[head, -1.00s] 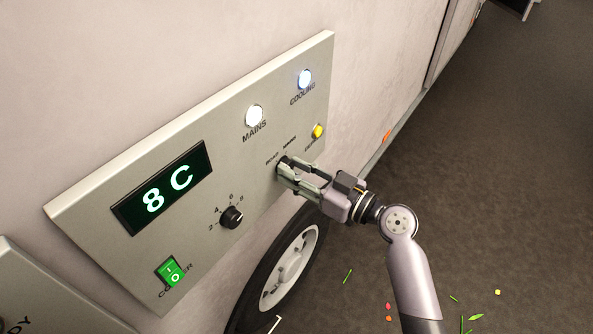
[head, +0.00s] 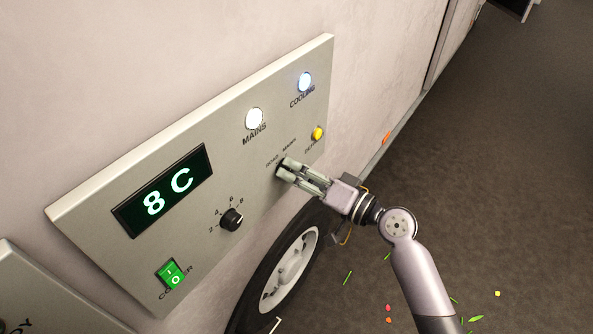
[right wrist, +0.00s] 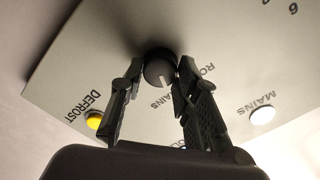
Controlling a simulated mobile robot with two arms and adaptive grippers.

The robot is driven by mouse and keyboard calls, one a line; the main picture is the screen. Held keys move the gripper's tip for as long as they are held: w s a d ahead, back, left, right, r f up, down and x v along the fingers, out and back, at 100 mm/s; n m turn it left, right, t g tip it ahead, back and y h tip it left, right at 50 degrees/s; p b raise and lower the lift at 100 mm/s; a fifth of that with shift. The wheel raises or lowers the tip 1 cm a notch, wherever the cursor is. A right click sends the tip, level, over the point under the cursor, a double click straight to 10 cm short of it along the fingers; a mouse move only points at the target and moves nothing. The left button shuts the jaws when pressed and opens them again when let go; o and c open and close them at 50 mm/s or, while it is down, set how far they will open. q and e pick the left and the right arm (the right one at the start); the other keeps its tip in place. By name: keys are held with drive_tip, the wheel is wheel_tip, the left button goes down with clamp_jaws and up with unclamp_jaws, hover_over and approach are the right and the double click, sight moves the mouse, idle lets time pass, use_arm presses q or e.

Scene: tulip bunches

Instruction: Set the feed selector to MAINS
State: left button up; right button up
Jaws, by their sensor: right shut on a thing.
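The feed selector, a dark round knob (right wrist: 157,66), sits on the grey control panel (head: 110,200), between small ROAD and MAINS labels. My right gripper (head: 284,169) is shut on it, a finger on each side in the right wrist view (right wrist: 158,76). The knob's white pointer line shows there, lying on the side toward the small MAINS label (right wrist: 162,103); its exact setting is hard to tell. In the head view my fingers hide most of the knob. The white MAINS lamp (head: 254,118) looks lit. My left gripper is out of view.
The panel also carries a COOLING lamp (head: 305,82), a yellow DEFROST button (head: 318,133), a display reading 8 C (head: 165,190), a numbered dial (head: 231,219) and a green rocker switch (head: 170,274). A wheel (head: 287,270) stands below. Petals and leaf scraps lie on the floor.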

drive_tip(key=shift+m+p, duration=0.35)
drive_tip(key=shift+m, duration=1.25)
drive_tip(key=o, duration=1.2)
drive_tip(key=shift+c, duration=0.2)
drive_tip(key=shift+d, duration=0.1)
drive_tip(key=v, duration=1.2)
drive_tip(key=shift+f, duration=0.1)
